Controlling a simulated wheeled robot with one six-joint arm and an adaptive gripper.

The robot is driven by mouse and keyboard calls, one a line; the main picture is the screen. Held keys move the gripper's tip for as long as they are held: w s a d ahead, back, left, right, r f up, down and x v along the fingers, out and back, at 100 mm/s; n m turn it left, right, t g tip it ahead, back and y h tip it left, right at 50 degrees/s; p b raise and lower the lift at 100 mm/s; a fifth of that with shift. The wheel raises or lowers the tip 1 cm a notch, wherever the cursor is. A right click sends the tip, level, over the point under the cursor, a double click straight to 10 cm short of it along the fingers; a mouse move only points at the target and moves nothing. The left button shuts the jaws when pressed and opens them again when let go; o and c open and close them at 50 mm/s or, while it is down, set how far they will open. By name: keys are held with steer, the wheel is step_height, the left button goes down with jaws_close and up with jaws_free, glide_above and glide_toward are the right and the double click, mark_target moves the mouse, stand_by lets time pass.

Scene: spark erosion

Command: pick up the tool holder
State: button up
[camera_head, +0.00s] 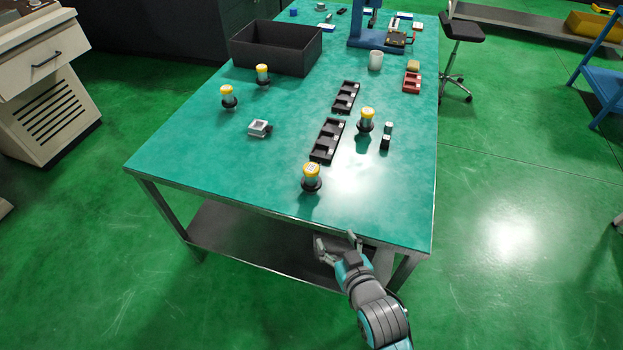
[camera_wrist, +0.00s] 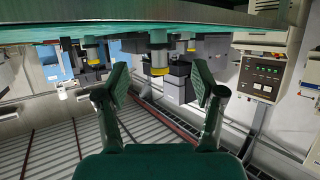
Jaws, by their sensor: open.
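Several tool holders with yellow tops and dark round collars stand upright on the green table (camera_head: 210,150). The nearest tool holder (camera_head: 311,177) is close to the table's front edge. Another (camera_head: 366,120) stands further back to the right, and two more, (camera_head: 229,96) and (camera_head: 262,75), are at the left. My gripper (camera_head: 338,245) is open and empty, just off the front edge. The wrist view looks upside down, with the table along the top. There a yellow-ended tool holder (camera_wrist: 159,55) appears between the open fingers (camera_wrist: 160,82), beyond them and apart from them.
Two black slotted trays (camera_head: 327,140) (camera_head: 347,97) lie mid-table, beside a small dark block (camera_head: 386,136). A grey square part (camera_head: 259,128) is to the left. A black bin (camera_head: 276,47), white cup (camera_head: 376,60) and red block (camera_head: 412,82) are further back. The front left tabletop is clear.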

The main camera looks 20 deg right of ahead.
glide_toward(313, 178)
steer(key=w, duration=0.1)
steer(key=x, duration=0.6)
steer(key=shift+a, duration=0.35)
steer(key=shift+d+f+x, duration=0.1)
steer(key=shift+d+x, duration=0.1)
steer(key=shift+x, duration=1.1)
steer(key=shift+d+f+x, duration=0.1)
steer(key=shift+d+x, duration=0.1)
steer(key=shift+x, duration=1.15)
steer(key=shift+s, duration=0.1)
steer(key=shift+r, duration=0.1)
jaws_close()
